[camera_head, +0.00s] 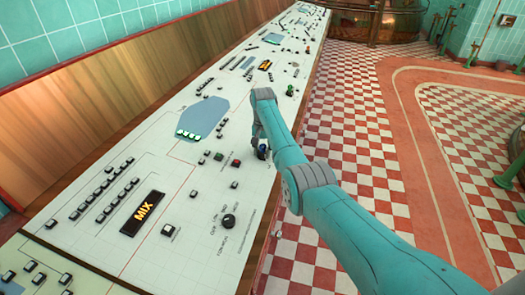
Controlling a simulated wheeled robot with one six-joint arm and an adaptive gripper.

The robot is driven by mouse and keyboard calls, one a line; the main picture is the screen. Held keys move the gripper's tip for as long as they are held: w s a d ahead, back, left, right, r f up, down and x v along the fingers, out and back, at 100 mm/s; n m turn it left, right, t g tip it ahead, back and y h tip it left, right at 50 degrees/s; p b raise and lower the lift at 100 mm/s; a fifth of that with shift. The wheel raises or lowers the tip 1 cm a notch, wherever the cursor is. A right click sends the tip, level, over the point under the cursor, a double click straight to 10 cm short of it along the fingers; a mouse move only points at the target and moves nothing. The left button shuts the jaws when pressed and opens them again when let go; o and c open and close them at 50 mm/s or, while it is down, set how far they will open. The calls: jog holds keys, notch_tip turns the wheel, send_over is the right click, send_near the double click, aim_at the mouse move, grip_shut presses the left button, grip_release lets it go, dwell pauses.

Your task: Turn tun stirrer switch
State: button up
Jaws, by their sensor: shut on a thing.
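My gripper (262,152) is at the right edge of the long white control console (215,245), low against its surface. It is shut on a small dark switch knob there, mostly hidden by the fingers and my arm. The lettering beside it is too small to read, so its name and the way it points cannot be told. A black rotary knob (228,220) with printed labels around it sits nearer, on the front part of the console, apart from my gripper.
Small buttons, a red button (236,162) and a lit MIX display (142,213) lie left of and nearer than my gripper. A green-topped control (290,90) stands farther along. Checkered floor (345,130) is open to the right. A copper vessel (375,22) stands at the back.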

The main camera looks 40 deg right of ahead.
jog(key=o, duration=1.1)
jog(key=shift+o, duration=0.2)
notch_tip(320, 180, up, 12)
jog(key=shift+f, duration=0.1)
